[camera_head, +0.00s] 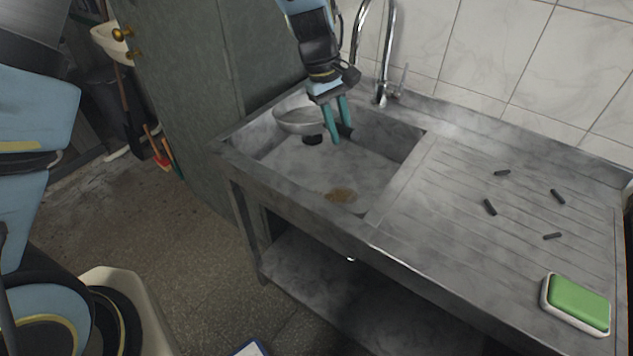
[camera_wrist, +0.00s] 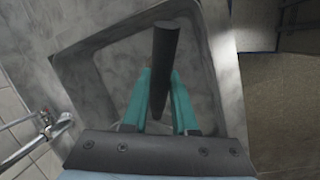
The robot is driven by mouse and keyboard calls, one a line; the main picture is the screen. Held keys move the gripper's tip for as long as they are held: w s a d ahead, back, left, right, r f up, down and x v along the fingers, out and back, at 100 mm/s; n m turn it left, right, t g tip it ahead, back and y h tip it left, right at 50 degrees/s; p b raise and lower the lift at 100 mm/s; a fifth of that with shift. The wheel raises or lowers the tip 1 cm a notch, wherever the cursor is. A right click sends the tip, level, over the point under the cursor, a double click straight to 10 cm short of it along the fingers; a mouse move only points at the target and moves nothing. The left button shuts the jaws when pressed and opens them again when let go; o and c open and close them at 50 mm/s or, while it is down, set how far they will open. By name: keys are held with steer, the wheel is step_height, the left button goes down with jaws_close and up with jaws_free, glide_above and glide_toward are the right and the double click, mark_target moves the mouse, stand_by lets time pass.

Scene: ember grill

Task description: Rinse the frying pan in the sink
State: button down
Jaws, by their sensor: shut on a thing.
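The frying pan (camera_head: 296,119) is grey metal and hangs tilted inside the left part of the sink basin (camera_head: 300,172), near its back left wall. My gripper (camera_head: 339,122), with teal fingers, points down into the basin and is shut on the pan's dark handle (camera_head: 346,131). In the wrist view the handle (camera_wrist: 163,62) lies between the two fingers of my gripper (camera_wrist: 160,95). The chrome faucet (camera_head: 383,60) stands behind the basin, partly hidden by my arm. I see no clear water stream. A black piece (camera_head: 312,140) shows under the pan; I cannot tell what it is.
A brown stain (camera_head: 341,195) marks the basin floor near the front right. The ribbed drainboard (camera_head: 440,215) holds several small dark pieces (camera_head: 490,207) and a green-topped sponge or box (camera_head: 577,303). A tiled wall (camera_head: 500,55) closes the back; a grey-green door (camera_head: 185,85) stands left.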

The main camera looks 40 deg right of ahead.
steer(key=shift+r, duration=0.15)
steer(key=shift+r, duration=1.9)
